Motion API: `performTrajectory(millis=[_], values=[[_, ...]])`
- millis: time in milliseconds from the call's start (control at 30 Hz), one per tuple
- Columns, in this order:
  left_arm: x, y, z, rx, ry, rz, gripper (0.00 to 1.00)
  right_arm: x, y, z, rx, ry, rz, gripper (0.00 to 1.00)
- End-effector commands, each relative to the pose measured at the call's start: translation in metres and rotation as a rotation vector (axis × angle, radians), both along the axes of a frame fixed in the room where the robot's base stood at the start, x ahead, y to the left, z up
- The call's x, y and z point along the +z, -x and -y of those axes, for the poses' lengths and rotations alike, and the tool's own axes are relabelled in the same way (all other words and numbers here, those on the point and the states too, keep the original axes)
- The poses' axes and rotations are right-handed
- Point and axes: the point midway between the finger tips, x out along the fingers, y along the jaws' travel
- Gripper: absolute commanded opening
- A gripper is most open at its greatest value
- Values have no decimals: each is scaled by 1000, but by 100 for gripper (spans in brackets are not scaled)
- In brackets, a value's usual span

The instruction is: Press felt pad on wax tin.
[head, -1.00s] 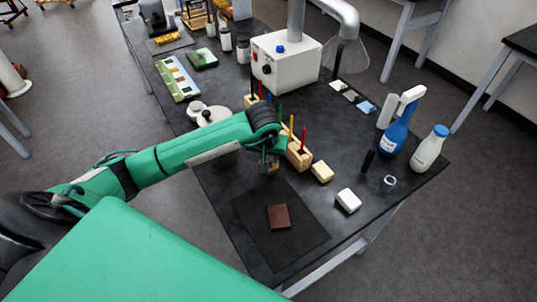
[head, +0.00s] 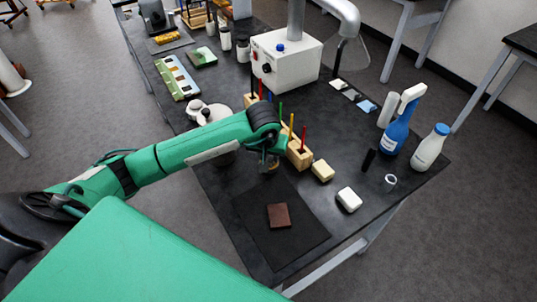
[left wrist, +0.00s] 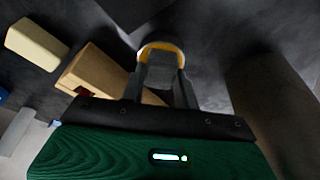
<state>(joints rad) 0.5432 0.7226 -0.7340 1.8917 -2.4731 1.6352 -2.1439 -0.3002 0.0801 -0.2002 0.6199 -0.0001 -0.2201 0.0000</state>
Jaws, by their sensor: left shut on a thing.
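My left gripper (head: 268,160) points down over the black table, beside the wooden pen block. It also shows in the left wrist view (left wrist: 161,85), shut on a small grey block that appears to be the felt pad (left wrist: 160,72). A round tin with a yellow-orange inside and pale rim, apparently the wax tin (left wrist: 163,46), shows directly behind the pad. The pad hides most of the tin. I cannot tell whether pad and tin touch. In the head view the gripper covers nearly all of both. My right gripper is not in view.
The wooden block (head: 299,154) with coloured sticks stands close beside the gripper. A cream block (head: 322,171) and a white block (head: 349,199) lie to the right. A brown square (head: 279,215) lies on a dark mat (head: 300,238). Bottles stand at the right.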

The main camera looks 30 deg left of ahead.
Motion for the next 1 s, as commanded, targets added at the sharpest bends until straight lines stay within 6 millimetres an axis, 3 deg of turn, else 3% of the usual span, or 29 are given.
performTrajectory(millis=[1000], values=[[-3,1,0,0,0,-3,12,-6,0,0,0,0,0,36]])
